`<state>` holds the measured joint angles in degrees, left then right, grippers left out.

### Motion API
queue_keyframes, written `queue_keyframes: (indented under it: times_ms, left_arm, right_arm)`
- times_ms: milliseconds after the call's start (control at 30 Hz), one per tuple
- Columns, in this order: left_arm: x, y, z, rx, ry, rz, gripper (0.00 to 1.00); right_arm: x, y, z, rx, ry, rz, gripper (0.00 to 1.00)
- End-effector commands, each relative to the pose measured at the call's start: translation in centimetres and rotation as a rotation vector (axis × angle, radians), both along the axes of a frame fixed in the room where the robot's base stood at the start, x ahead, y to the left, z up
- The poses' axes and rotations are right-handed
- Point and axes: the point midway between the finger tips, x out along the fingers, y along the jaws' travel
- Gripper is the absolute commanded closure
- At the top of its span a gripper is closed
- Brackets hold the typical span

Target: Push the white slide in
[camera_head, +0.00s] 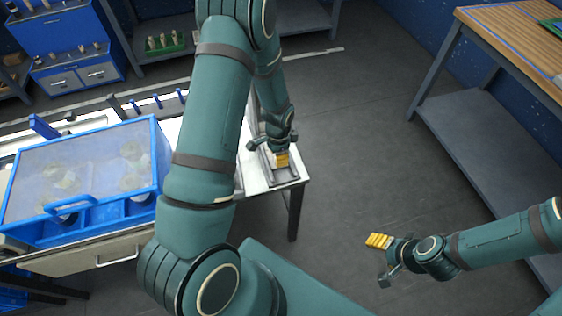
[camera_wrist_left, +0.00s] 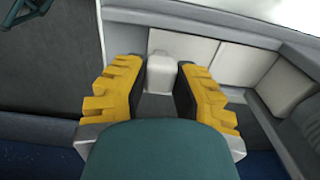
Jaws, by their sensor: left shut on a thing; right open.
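A white block, which looks like the knob of the white slide (camera_wrist_left: 162,73), stands between the dark pads of my left gripper (camera_wrist_left: 160,92) in the left wrist view. The gripper is shut on it, with a yellow finger on each side. White panels (camera_wrist_left: 240,65) lie in a grey channel behind and to the right of it. In the head view my left gripper (camera_head: 281,159) reaches down to the right end of the white table, and the slide cannot be made out under it. My right gripper (camera_head: 380,243) is open and empty over the floor.
A blue-framed case with a clear lid (camera_head: 85,170) stands on the white table (camera_head: 288,178) at left. A wooden-topped workbench (camera_head: 515,35) stands at the upper right. Open grey floor (camera_head: 350,130) lies between. My left arm covers the middle of the table.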

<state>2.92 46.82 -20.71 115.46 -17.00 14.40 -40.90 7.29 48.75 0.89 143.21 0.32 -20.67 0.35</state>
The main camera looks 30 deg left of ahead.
Motion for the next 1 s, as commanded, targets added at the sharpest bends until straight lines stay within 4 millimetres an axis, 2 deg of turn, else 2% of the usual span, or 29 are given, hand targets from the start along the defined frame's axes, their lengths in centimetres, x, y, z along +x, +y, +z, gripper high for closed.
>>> queue_keyframes:
  times_ms: [33,100,300,700,733,800,1000]
  left_arm:
    - [1.0,1.3,-0.4,0.001,-0.005,0.007,1.0]
    - [2.1,2.7,-0.4,0.002,-0.006,0.007,1.0]
    - [4.3,5.2,-0.3,0.002,-0.001,0.004,1.0]
    - [4.8,5.9,-0.1,0.004,-0.003,0.001,1.0]
    - [4.9,5.9,0.0,0.005,-0.004,0.001,0.63]
    - [4.8,5.9,0.0,0.005,-0.004,0.001,0.4]
    - [4.8,5.8,0.0,0.003,-0.003,0.001,0.4]
  right_arm:
    - [-0.1,0.0,-0.6,0.0,0.002,0.002,0.4]
    - [-0.2,0.0,-1.0,0.002,0.006,0.004,0.4]
    - [-0.5,0.1,-1.7,0.002,0.011,0.009,0.4]
    - [-0.6,0.1,-1.7,0.003,0.012,0.009,0.4]
    - [-0.6,0.1,-1.7,0.003,0.012,0.009,0.4]
    - [-0.6,0.1,-1.7,0.003,0.012,0.009,0.4]
    - [-0.5,0.1,-1.7,0.003,0.012,0.009,0.4]
